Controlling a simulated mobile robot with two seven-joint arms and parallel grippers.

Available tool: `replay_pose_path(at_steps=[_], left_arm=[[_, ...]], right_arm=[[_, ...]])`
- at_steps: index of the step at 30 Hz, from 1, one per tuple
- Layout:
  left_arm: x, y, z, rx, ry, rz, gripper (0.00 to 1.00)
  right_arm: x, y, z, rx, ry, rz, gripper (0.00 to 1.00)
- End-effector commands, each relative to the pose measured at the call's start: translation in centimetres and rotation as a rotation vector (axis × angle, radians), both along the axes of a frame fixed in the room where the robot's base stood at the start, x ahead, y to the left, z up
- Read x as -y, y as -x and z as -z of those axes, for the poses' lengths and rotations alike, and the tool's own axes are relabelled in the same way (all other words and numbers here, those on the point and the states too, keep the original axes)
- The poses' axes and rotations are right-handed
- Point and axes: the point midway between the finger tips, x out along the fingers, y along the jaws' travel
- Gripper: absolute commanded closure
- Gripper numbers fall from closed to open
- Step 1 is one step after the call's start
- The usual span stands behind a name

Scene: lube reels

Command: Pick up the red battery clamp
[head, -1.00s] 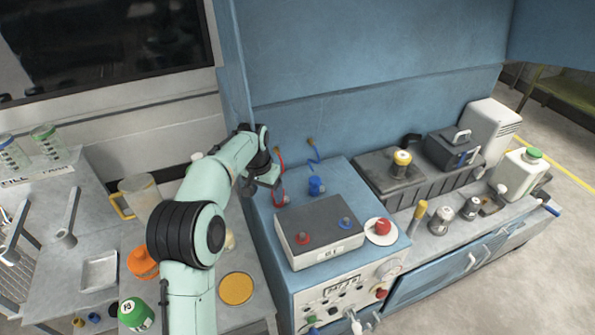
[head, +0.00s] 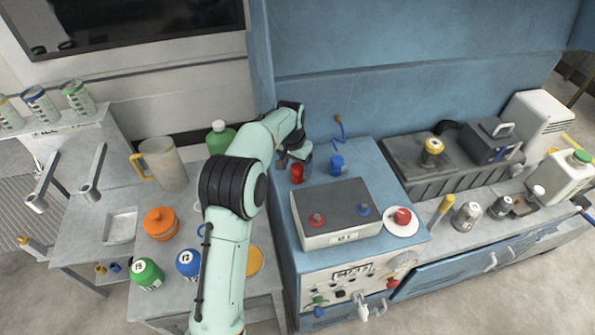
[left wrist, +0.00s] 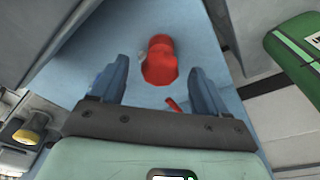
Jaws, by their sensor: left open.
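The red battery clamp (head: 297,174) stands on the blue bench top behind the grey battery box (head: 316,240). My left gripper (head: 292,160) is just behind and above it in the head view. In the left wrist view, the red clamp (left wrist: 160,62) shows in the gap between the two open fingers of my left gripper (left wrist: 158,85), not held. Whether the fingers reach down to its level is hard to tell. A blue clamp (head: 337,166) stands to the right of the red one. My right gripper is not in view.
The battery box has a red and a blue terminal on top. A red button on a white disc (head: 402,217) is to its right. A green bottle (head: 220,138) stands left of my left forearm. The blue cabinet wall (head: 400,100) rises close behind the clamps.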

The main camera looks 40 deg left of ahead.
Motion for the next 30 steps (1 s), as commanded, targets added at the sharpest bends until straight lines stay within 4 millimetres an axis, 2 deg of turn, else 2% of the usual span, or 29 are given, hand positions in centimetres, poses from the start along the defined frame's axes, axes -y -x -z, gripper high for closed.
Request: replay_pose_path(at_steps=[7,16,17,21,22,30], left_arm=[[-0.2,-0.9,3.5,-0.002,0.000,0.000,0.25],[-0.2,-1.0,4.0,0.000,0.000,-0.001,0.25],[-0.2,-1.0,4.0,0.000,0.000,-0.001,0.32],[-0.2,-1.0,4.0,0.000,0.000,-0.001,0.77],[-0.2,-1.0,4.0,0.000,0.000,-0.001,0.85],[-0.2,-1.0,3.8,0.001,0.000,-0.001,0.85]], right_arm=[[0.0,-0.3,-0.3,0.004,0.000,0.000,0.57],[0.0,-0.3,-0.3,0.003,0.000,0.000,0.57],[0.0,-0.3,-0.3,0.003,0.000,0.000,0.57],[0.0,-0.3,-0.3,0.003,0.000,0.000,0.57],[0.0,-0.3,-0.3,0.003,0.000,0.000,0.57],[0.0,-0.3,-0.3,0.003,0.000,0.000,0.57]])
